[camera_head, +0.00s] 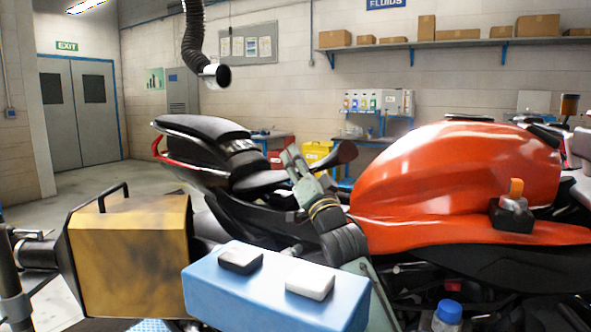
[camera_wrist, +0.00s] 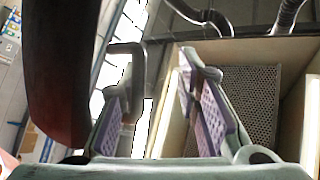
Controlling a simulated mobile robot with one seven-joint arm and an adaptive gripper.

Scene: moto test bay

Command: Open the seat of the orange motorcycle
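The orange motorcycle (camera_head: 450,180) fills the right and middle of the head view. Its black seat (camera_head: 205,126) is at the tail, left of the orange tank, with a red rail beneath its rear end. A lower black seat part (camera_head: 262,181) lies just behind my gripper (camera_head: 292,160). My gripper points up and left in front of the bike. In the wrist view my gripper (camera_wrist: 158,105) is open, its two purple-padded fingers apart with nothing clearly held. A grey hooked bar (camera_wrist: 134,55) shows near the left finger; I cannot tell whether they touch.
A yellow box (camera_head: 130,250) with a handle and a blue block (camera_head: 275,290) stand in the foreground. An orange-topped small item (camera_head: 514,205) sits beside the tank. A black hose (camera_head: 195,40) hangs above the seat. A dark curved part (camera_wrist: 60,70) fills the wrist view's left.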

